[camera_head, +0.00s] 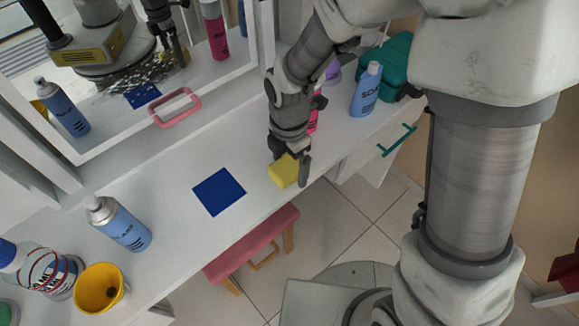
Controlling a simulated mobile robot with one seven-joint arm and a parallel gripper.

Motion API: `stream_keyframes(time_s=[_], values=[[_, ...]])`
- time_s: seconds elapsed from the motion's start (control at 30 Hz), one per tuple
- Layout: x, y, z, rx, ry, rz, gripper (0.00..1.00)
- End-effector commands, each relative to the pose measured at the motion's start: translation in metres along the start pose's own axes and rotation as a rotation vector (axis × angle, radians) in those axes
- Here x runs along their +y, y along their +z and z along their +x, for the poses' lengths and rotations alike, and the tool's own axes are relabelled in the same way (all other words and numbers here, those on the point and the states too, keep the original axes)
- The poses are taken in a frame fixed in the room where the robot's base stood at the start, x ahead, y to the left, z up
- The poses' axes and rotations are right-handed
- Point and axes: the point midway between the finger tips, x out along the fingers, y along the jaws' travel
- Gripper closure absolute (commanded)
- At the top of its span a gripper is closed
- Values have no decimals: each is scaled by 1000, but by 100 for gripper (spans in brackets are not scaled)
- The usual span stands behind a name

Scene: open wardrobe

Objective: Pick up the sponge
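The yellow sponge (283,172) is near the front edge of the white tabletop, right of a dark blue square. My gripper (292,163) points down at the sponge from above. One finger shows at the sponge's right side. The other finger is mostly hidden behind the sponge's upper side. The fingers are apart with the sponge at or between them. I cannot tell whether they press on it, or whether the sponge touches the table.
The blue square (219,192) lies flat on the white tabletop (180,235). A spray can (119,223) and a yellow cup (100,288) stand left. A soap bottle (366,90) and a green box (388,62) stand right.

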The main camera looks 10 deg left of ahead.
Motion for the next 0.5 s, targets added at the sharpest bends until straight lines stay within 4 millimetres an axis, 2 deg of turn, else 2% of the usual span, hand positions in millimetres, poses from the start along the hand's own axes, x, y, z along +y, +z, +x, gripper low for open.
stream_keyframes(time_s=[0.03,0.07,0.4,0.43,0.5], values=[[0,0,0,0,0,0,13],[0,0,0,0,0,0,18],[0,0,0,0,0,0,79],[0,0,0,0,0,0,84],[0,0,0,0,0,0,84]])
